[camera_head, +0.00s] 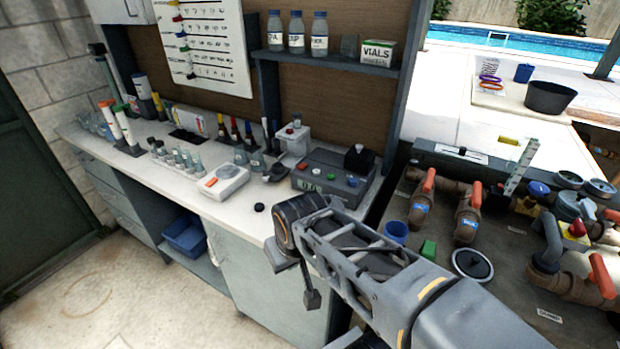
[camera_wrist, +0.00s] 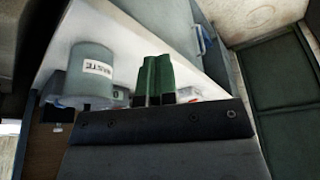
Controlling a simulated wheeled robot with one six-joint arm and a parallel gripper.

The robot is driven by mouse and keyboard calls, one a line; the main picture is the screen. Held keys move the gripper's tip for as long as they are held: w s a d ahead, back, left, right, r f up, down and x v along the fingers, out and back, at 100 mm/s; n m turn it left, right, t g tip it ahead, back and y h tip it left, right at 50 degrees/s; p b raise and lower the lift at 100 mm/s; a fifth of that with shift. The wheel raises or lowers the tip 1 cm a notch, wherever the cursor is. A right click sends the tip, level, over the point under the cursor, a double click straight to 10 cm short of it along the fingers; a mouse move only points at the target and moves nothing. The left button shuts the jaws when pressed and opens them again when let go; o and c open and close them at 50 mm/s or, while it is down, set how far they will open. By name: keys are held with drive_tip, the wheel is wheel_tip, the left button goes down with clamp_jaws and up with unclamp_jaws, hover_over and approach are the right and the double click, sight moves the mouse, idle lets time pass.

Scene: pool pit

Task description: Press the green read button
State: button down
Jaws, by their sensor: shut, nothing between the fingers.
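The dark instrument box (camera_head: 335,172) stands at the right end of the white bench in the head view. It has a red button, a green button (camera_head: 331,176), a blue button and a small display with green digits on its top. My gripper (camera_wrist: 155,60) shows in the wrist view with its green fingers together and nothing between them. In the head view my arm reaches over the bench front, below and in front of the box. The fingers cannot be made out there. The green button cannot be made out in the wrist view.
A grey bin labelled WASTE (camera_wrist: 90,78) is left of my fingers in the wrist view. A white scale (camera_head: 222,181) and several vials (camera_head: 180,158) stand left of the box. A shelf (camera_head: 330,62) with bottles is above. Pipes and red-handled valves (camera_head: 468,212) are right.

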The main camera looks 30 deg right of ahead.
wheel_tip(320, 180, up, 9)
drive_tip(key=m+t+y+p, duration=0.2)
drive_tip(key=m+t+p, duration=0.3)
drive_tip(key=m, duration=2)
hover_over(330, 176)
drive_tip(key=shift+s+f, duration=0.15)
drive_tip(key=shift+f, duration=0.05)
drive_tip(key=shift+f, duration=0.1)
wheel_tip(330, 176, down, 9)
drive_tip(key=b, duration=0.7)
drive_tip(key=shift+r, duration=0.2)
drive_tip(key=shift+f+b, duration=0.1)
drive_tip(key=shift+b, duration=0.2)
